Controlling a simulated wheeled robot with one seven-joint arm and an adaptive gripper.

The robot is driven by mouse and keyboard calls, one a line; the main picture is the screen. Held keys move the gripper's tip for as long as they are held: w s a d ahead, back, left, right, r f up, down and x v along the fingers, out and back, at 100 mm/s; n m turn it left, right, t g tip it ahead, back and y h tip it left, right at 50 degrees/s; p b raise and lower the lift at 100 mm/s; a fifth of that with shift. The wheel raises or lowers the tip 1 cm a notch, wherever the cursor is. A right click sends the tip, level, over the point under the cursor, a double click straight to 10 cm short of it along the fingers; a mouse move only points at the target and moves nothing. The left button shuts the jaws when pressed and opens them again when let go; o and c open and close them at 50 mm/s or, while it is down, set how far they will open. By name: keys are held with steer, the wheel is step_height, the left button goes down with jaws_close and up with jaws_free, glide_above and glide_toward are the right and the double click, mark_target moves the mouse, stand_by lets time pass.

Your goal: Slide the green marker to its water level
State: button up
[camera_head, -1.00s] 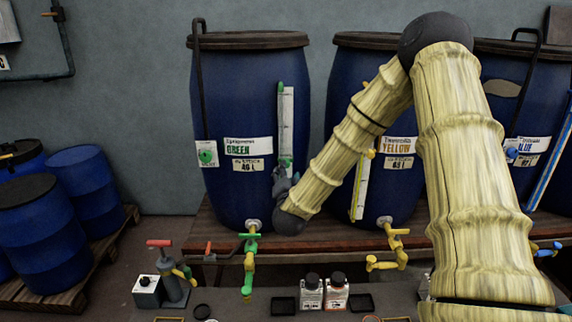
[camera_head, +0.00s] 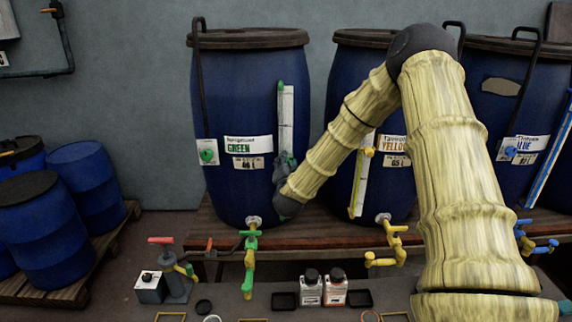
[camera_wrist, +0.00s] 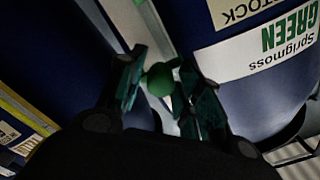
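The green marker shows as a round green knob (camera_wrist: 160,80) between my fingers in the wrist view. In the head view it is hidden by my gripper. My gripper (camera_wrist: 161,84) has one finger close on each side of the knob. I cannot tell whether both fingers touch it. In the head view my gripper (camera_head: 285,170) is at the lower part of the white gauge strip (camera_head: 286,120) on the blue green-labelled vat (camera_head: 235,90). No water level can be made out in the strip. The label reads GREEN (camera_head: 248,145), with a volume tag below it.
A yellow-labelled vat (camera_head: 352,85) stands to the right, partly behind my arm, with a blue-labelled vat (camera_head: 490,75) beyond. A green tap (camera_head: 249,255) and a yellow tap (camera_head: 392,240) stick out below the vats. Small bottles (camera_head: 311,290) stand on the front bench.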

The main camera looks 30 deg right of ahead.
jaws_close()
steer(key=shift+f, duration=0.15)
step_height(320, 180, down, 7)
steer(key=b, duration=0.5)
steer(key=shift+o, duration=2.3)
jaws_free()
